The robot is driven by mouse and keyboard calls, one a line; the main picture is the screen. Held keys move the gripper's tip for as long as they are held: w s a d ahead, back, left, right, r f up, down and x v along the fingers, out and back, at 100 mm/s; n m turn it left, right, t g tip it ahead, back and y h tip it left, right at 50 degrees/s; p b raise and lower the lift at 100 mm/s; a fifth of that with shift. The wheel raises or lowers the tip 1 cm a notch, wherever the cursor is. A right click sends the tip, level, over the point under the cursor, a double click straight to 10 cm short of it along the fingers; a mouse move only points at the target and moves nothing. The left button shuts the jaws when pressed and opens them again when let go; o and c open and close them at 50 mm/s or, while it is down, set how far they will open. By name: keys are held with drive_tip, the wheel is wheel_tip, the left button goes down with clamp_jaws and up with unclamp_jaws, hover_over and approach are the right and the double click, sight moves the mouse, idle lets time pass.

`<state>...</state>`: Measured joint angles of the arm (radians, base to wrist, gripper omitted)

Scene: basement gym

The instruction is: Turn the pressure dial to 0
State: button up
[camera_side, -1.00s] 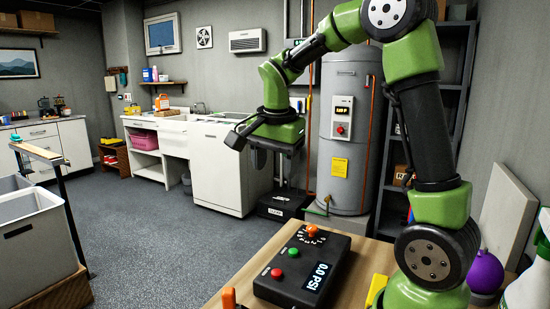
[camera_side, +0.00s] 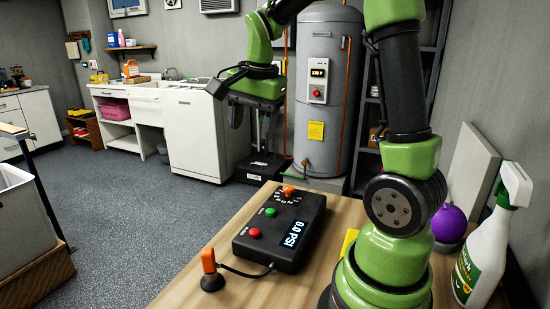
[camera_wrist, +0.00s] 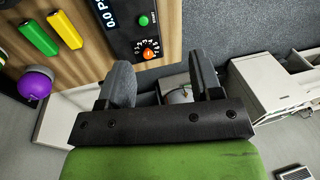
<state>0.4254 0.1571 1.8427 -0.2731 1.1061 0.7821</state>
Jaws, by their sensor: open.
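The pressure dial is a small orange knob (camera_side: 288,190) ringed by white marks, at the far end of a black control box (camera_side: 255,242) on the wooden table. It also shows in the wrist view (camera_wrist: 149,54), just beyond my fingertips. The box's screen (camera_side: 294,233) reads 0.0 PSI. My gripper (camera_side: 252,122) hangs above and slightly left of the knob in the side view, fingers pointing down. The knob's exact pointing direction is too small to tell.
The box carries a green button (camera_side: 270,212) and a red button (camera_side: 254,233). An orange-topped black piece (camera_side: 209,265) is cabled to it. A spray bottle (camera_side: 487,245), a purple ball (camera_side: 448,222) and yellow and green blocks (camera_wrist: 39,38) are on the table.

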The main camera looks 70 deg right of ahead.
drive_tip(key=d+f+m+y, duration=0.2)
drive_tip(key=d+f+m, duration=0.3)
drive_tip(key=d, duration=0.4)
drive_tip(key=m+t+y, duration=0.1)
drive_tip(key=m+t, duration=0.1)
drive_tip(key=m, duration=0.5)
approach(289, 188)
drive_tip(key=x, duration=0.8)
drive_tip(key=shift+w+f, duration=0.15)
drive_tip(key=shift+f, duration=0.15)
drive_tip(key=c, duration=0.9)
